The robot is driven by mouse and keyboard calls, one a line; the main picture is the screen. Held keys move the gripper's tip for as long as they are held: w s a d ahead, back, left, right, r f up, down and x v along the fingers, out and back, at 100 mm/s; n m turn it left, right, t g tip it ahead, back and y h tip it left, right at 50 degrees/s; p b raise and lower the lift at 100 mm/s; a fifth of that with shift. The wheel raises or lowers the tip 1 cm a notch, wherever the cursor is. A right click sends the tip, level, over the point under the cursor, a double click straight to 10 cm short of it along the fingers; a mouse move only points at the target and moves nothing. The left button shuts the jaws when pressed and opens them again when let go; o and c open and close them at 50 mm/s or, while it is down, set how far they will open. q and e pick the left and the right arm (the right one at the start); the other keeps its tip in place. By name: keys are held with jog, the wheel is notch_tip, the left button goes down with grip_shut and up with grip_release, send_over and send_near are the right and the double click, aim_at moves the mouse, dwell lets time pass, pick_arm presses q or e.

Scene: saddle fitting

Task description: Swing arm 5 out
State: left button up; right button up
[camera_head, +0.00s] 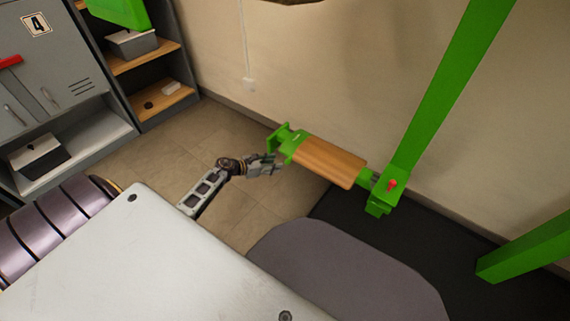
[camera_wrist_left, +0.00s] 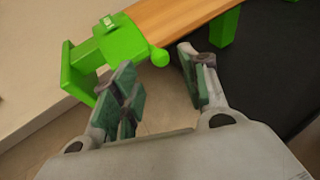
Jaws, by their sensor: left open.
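A swing arm (camera_head: 326,161) with a wooden top and green metal ends reaches left from a green upright post (camera_head: 440,90). Its number label cannot be read. A red pin (camera_head: 391,185) stands on the green bracket where the arm meets the post. A green end piece (camera_head: 286,138) closes the arm's free end; it also shows in the left wrist view (camera_wrist_left: 120,40). My left gripper (camera_head: 276,163) is at this free end. In the left wrist view my left gripper (camera_wrist_left: 155,70) has its fingers apart, with a round green knob (camera_wrist_left: 159,57) near the gap. Contact cannot be told. My right gripper is out of view.
A beige wall stands close behind the arm. A grey locker (camera_head: 40,60) marked 4 and a shelf unit (camera_head: 150,65) with bins are at the left. A dark mat (camera_head: 470,265) lies under the post, near another green beam (camera_head: 525,248). Tiled floor between is clear.

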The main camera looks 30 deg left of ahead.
pick_arm(q)
jog(key=shift+b+x, duration=1.1)
jog(key=shift+x, duration=2.25)
grip_shut()
